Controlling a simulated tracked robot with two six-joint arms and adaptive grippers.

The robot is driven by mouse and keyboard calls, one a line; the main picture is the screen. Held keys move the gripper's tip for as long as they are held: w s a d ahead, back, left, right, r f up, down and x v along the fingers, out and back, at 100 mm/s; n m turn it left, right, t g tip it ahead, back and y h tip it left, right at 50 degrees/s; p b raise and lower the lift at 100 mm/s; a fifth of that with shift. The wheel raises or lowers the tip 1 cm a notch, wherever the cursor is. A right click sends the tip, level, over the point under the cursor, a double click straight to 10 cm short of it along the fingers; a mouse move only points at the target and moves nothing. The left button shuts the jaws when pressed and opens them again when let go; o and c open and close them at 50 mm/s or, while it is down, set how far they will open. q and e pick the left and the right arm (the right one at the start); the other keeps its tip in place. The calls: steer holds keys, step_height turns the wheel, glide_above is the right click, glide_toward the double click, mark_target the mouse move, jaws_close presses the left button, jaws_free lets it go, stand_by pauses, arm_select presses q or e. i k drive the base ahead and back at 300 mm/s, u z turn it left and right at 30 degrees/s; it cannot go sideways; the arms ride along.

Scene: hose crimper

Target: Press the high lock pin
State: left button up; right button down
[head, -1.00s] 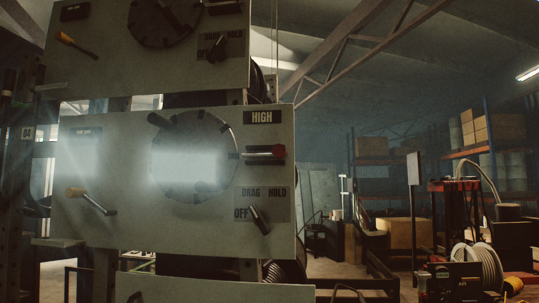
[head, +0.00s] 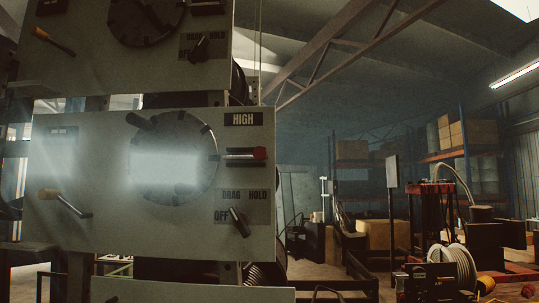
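The panel labelled HIGH (head: 242,119) fills the middle left of the head view. The lock pin (head: 258,153), a dark pin with a red end, lies horizontally at the right edge of the panel's dial (head: 173,158), under the label. A bright glare covers the middle of the dial. Neither of my grippers shows in this view.
Another panel (head: 75,75) stands above. A hose reel (head: 452,268) and shelving (head: 465,140) are at right.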

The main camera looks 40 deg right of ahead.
mark_target(259, 153)
steer(key=z, duration=0.05)
steer(key=k, duration=1.3)
steer(key=z, duration=0.6)
steer(key=i, duration=1)
steer(key=z, duration=0.2)
